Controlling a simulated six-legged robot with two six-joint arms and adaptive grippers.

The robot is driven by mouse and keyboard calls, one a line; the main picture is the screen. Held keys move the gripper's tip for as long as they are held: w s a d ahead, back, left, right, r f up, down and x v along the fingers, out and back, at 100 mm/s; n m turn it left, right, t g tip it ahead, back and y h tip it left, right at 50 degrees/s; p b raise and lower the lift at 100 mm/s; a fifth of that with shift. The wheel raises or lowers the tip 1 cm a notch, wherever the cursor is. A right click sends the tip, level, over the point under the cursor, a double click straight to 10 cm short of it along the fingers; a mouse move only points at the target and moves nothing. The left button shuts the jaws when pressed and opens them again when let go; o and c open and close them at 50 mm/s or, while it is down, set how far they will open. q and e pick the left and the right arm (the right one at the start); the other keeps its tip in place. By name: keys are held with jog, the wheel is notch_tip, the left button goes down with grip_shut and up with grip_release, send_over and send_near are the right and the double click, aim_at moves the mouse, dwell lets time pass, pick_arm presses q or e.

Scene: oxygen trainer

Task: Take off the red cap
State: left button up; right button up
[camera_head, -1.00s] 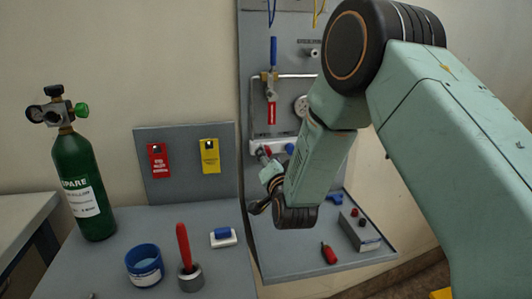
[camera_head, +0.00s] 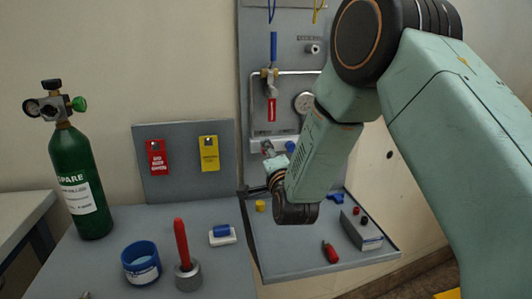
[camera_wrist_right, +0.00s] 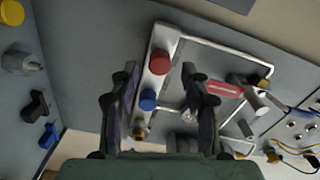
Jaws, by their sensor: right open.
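The red cap (camera_wrist_right: 159,62) sits on a white block (camera_wrist_right: 165,36) on the grey panel. A blue cap (camera_wrist_right: 148,99) is on the same block. In the right wrist view my right gripper (camera_wrist_right: 159,70) is open, with one finger on each side of the block. The red cap shows between the fingertips, and neither finger visibly touches it. In the head view my right gripper is mostly hidden by its own wrist, in front of the panel (camera_head: 290,95). My left gripper is not in view.
A red-tagged valve (camera_head: 271,100), pipes and a gauge (camera_head: 304,102) are on the panel. Below are a yellow cap (camera_head: 261,206), a red item (camera_head: 330,252) and a grey box (camera_head: 361,229).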

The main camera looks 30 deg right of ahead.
jog(key=shift+m, duration=0.3)
jog(key=m+b, duration=0.1)
jog(key=m, duration=0.2)
jog(key=shift+m+b, duration=0.3)
jog(key=shift+m+b, duration=0.9)
jog(key=shift+m, duration=0.8)
